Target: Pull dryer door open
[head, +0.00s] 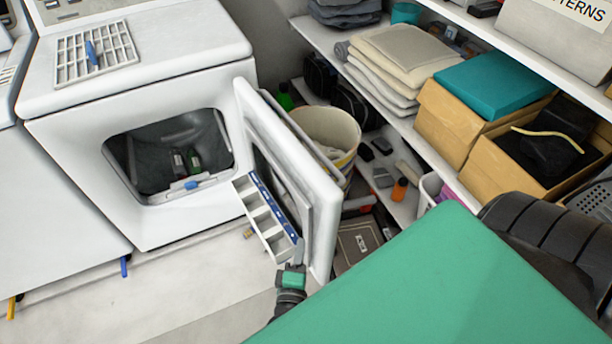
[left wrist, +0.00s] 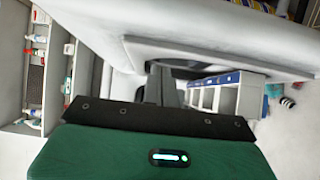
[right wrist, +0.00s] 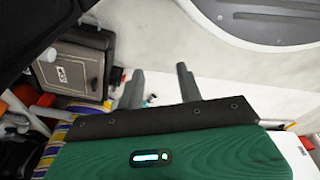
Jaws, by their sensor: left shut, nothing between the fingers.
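The white dryer (head: 140,75) stands at the left with its door (head: 325,190) swung wide open toward the shelving. The dark drum opening (head: 150,160) is exposed. My left gripper (head: 294,268) is low by the door's lower free edge, close to a compartment tray. In the left wrist view its fingers (left wrist: 160,80) are together and empty, close to the pale door panel (left wrist: 220,40); I cannot tell whether they touch it. My right gripper is not seen in the head view; in the right wrist view its fingers (right wrist: 158,88) are apart and empty, near a pale panel with a grey inset (right wrist: 270,25).
A white compartment tray (head: 268,222) stands by the door's inner side. A striped basket (head: 330,130) and a case (head: 358,245) are behind the door. Shelving with boxes (head: 445,120) fills the right. The floor (head: 190,285) before the dryer is mostly clear.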

